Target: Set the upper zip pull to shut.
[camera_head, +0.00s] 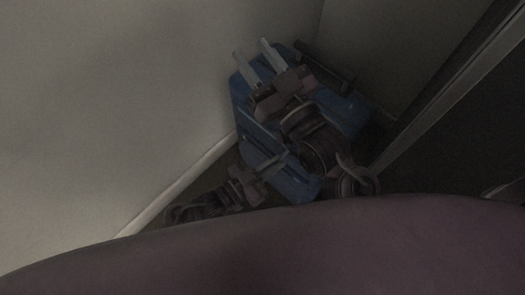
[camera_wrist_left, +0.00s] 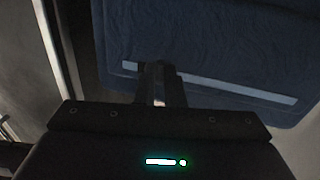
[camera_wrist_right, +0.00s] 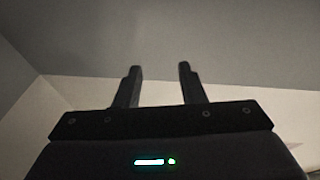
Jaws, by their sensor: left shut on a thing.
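A blue, soft-looking case (camera_head: 290,180) stands in the corner in the head view. Its blue fabric fills the top of the left wrist view (camera_wrist_left: 220,45), with a pale straight strip (camera_wrist_left: 240,90) along it, which looks like a zip track. My left gripper (camera_head: 281,160) is at the case's lower left part. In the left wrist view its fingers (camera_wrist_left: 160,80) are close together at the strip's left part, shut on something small. I cannot tell which zip pull this is; the pulls are hidden or too small. My right gripper (camera_head: 256,61) is open and empty above the case's upper end.
A pale wall (camera_head: 100,100) with a white skirting board (camera_head: 185,182) runs close along the case's left side. A dark bar (camera_head: 325,66) lies by the case's upper right. A dark upright frame (camera_head: 450,90) stands to the right. The room is dim.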

